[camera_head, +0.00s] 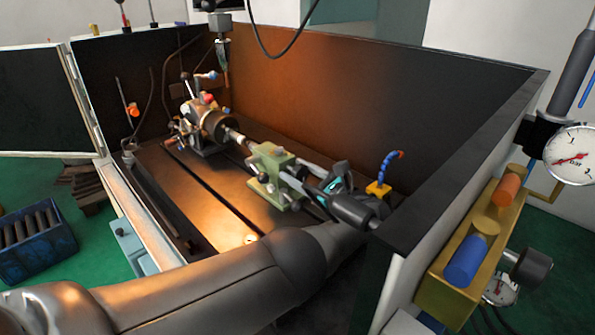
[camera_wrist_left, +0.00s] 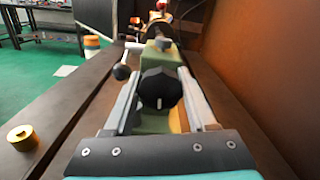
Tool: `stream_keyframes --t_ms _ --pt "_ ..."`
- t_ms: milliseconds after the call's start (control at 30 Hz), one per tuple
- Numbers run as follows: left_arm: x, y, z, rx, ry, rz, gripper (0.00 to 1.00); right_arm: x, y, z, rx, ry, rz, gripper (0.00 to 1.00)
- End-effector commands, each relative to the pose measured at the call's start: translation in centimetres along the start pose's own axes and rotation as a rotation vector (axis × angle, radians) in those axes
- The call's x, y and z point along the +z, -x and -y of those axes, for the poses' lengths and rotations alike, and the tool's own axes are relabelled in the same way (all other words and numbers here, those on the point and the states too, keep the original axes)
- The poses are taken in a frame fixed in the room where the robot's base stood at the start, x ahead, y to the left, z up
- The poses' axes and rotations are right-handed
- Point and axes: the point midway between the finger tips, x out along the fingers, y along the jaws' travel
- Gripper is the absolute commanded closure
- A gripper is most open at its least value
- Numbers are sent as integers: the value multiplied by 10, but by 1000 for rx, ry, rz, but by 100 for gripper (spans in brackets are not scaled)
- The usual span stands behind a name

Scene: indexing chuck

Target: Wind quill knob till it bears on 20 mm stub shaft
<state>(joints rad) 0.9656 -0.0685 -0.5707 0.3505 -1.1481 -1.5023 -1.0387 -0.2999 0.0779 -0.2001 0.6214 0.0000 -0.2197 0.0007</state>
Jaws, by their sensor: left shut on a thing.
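The green tailstock (camera_head: 272,168) stands on the dark machine bed, in line with the chuck (camera_head: 215,124). A short bright stub shaft (camera_head: 235,136) shows between chuck and tailstock; whether the quill tip touches it is too small to tell. In the left wrist view the black, faceted quill knob (camera_wrist_left: 160,90), with a white mark on its face, sits between my left fingers. My left gripper (camera_head: 306,176) is shut on this knob from the right end of the tailstock. In the head view the fingers mostly hide the knob. My right gripper is not in view.
Dark enclosure walls (camera_head: 460,155) stand close behind and right of my left gripper. A blue jointed nozzle on a yellow block (camera_head: 378,189) stands beside the wrist. A black ball lever (camera_wrist_left: 122,72) juts from the tailstock's left side.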

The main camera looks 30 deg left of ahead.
Motion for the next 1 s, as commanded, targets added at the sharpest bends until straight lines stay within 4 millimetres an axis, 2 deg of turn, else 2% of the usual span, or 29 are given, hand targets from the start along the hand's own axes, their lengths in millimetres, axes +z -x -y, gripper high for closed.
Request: stream_keyframes --t_ms 300,700,733,1000 --pt "-1 1 0 -2 -77 -4 99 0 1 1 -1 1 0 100" --pt "-2 1 0 -2 -82 -4 99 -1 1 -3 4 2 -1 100" --pt "-2 1 0 -2 -82 -4 42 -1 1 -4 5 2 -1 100" --pt "-1 1 0 -1 -81 -2 13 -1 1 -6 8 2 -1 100"
